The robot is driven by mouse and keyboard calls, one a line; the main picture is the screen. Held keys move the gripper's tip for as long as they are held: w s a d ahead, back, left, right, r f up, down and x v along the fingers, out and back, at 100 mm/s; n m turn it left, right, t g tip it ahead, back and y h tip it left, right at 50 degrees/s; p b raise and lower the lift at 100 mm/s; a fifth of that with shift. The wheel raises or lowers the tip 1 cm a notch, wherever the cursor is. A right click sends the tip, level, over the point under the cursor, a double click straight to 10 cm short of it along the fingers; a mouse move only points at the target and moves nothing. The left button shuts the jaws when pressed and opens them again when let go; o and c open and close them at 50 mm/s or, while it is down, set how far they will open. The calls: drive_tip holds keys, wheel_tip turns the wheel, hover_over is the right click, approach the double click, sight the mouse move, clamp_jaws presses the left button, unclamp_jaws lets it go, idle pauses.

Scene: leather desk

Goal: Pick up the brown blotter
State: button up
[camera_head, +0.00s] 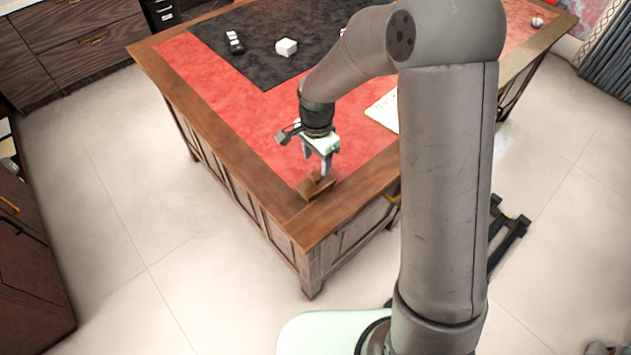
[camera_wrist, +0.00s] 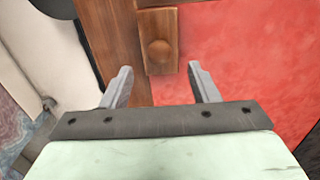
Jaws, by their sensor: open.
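The brown blotter (camera_head: 316,186) is a small wooden block with a knob on top. It lies near the front corner of the desk, by the wooden border and the red leather. In the wrist view the blotter (camera_wrist: 158,42) is at the top middle, with its round knob facing the camera. My gripper (camera_head: 318,168) is above the blotter, pointing down. In the wrist view its two fingers (camera_wrist: 159,80) are apart with nothing between them, and the blotter shows just beyond the fingertips. Whether a finger touches it cannot be told.
The desk has a red leather top (camera_head: 225,85) with a wooden border (camera_head: 190,110). A black mat (camera_head: 265,62) holds a white block (camera_head: 286,47) and a small dark-and-white item (camera_head: 235,42). A white keyboard-like object (camera_head: 384,110) lies right of my gripper. Open floor surrounds the desk.

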sight(316, 173)
drive_tip(key=shift+s+f+p, duration=0.1)
drive_tip(key=shift+f+p, duration=0.85)
drive_tip(key=shift+f, duration=2.6)
clamp_jaws()
